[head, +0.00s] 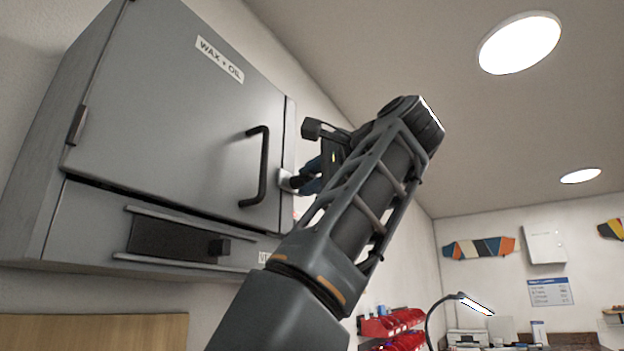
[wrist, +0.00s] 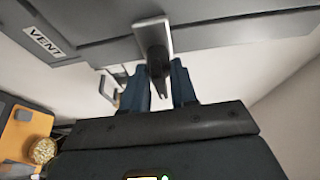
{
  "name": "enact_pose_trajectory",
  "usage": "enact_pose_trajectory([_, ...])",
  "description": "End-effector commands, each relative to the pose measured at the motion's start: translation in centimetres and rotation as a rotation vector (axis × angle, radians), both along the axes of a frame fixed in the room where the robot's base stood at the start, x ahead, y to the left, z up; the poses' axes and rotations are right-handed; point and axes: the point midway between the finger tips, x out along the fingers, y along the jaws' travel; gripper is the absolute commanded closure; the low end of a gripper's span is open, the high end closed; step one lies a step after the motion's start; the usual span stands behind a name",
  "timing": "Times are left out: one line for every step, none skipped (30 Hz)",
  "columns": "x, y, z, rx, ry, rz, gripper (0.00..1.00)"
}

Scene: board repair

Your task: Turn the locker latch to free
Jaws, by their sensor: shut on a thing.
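The grey locker (head: 185,110) hangs on the wall at the left in the head view, its door closed, with a "WAX + OIL" label and a black bar handle (head: 262,165). The latch has a pale metal plate (wrist: 150,32) and a dark knob (wrist: 158,64) in the wrist view. In the head view the plate (head: 285,179) shows at the locker's right edge. My gripper (wrist: 170,86) is shut on the latch knob, with a blue finger on each side. In the head view my gripper (head: 303,180) partly hides the latch.
A desk lamp (head: 474,304) and red bins (head: 392,322) stand far off at lower right. The air right of my arm is clear.

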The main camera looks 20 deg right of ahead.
Motion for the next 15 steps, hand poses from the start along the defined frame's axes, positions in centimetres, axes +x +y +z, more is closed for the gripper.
enact_pose_trajectory([0.01,-0.02,-0.20,-0.007,-0.003,0.000,1.00])
enact_pose_trajectory([0.02,-0.02,-0.23,-0.012,-0.006,0.000,1.00])
enact_pose_trajectory([0.01,-0.03,-0.28,-0.021,-0.012,-0.001,1.00])
enact_pose_trajectory([0.01,-0.05,-0.33,-0.030,-0.018,-0.001,1.00])
enact_pose_trajectory([0.02,-0.07,-0.37,-0.039,-0.025,-0.001,1.00])
enact_pose_trajectory([0.03,-0.10,-0.43,-0.055,-0.036,-0.002,1.00])
enact_pose_trajectory([0.03,-0.12,-0.47,-0.067,-0.046,-0.002,1.00])
enact_pose_trajectory([0.04,-0.13,-0.51,-0.081,-0.056,-0.002,1.00])
enact_pose_trajectory([0.04,-0.10,-0.56,-0.104,-0.071,-0.002,1.00])
enact_pose_trajectory([0.04,-0.10,-0.60,-0.121,-0.084,-0.002,1.00])
enact_pose_trajectory([0.05,-0.15,-0.65,-0.139,-0.096,-0.003,1.00])
enact_pose_trajectory([0.04,-0.16,-0.67,-0.166,-0.116,-0.003,1.00])
enact_pose_trajectory([0.04,-0.14,-0.67,-0.187,-0.131,-0.003,1.00])
enact_pose_trajectory([0.03,-0.15,-0.68,-0.208,-0.147,-0.003,1.00])
enact_pose_trajectory([0.04,-0.21,-0.71,-0.239,-0.167,-0.003,1.00])
